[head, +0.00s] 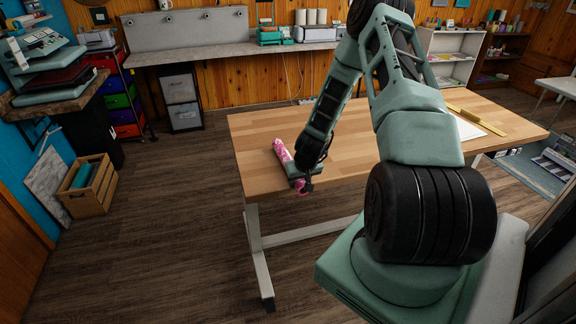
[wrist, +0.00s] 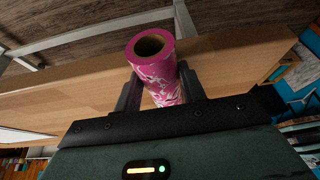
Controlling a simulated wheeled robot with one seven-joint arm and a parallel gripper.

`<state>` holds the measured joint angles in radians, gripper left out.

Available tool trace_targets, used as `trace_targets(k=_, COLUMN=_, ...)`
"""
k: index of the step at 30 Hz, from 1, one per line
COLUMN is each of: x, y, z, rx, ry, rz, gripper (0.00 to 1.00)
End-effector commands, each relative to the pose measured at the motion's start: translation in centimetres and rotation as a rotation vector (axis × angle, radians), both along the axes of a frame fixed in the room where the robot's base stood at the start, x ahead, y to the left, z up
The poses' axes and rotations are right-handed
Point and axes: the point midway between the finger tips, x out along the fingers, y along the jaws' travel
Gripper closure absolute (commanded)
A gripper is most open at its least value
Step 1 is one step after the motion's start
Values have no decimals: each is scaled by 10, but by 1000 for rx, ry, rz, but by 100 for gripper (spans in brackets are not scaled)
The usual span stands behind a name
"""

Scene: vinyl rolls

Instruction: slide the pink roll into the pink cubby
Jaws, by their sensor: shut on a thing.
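The pink roll (head: 283,153) has a pink and white pattern and lies at the left front corner of the wooden table, its near end by the edge. In the wrist view the roll (wrist: 157,73) shows its open brown core at one end, with a finger on each side. My gripper (head: 302,184) is shut on it near that end; the fingers also show in the wrist view (wrist: 160,92). I cannot tell whether the roll touches the tabletop. I cannot make out the pink cubby in either view.
The wooden table (head: 250,130) is mostly bare around the roll. A white sheet (head: 466,127) and a yellow ruler-like bar (head: 466,118) lie at its right. A wooden crate (head: 88,187) stands on the floor at left. The floor between crate and table is clear.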

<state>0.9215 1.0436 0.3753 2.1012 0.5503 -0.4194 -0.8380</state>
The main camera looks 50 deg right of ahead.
Motion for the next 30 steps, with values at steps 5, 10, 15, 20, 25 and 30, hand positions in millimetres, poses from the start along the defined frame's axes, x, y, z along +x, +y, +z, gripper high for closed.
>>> trace_targets(k=5, x=0, y=0, z=0, rx=0, ry=0, rz=0, gripper=100)
trace_targets(k=10, x=0, y=0, z=1, rx=0, ry=-1, rz=0, gripper=100)
trace_targets(k=15, x=0, y=0, z=7, rx=-2, ry=0, rz=1, gripper=100)
trace_targets(k=20, x=0, y=0, z=15, rx=-2, ry=0, rz=1, gripper=100)
trace_targets(k=25, x=0, y=0, z=23, rx=-2, ry=0, rz=1, gripper=100)
trace_targets(k=30, x=0, y=0, z=31, rx=-1, ry=-1, rz=2, gripper=100)
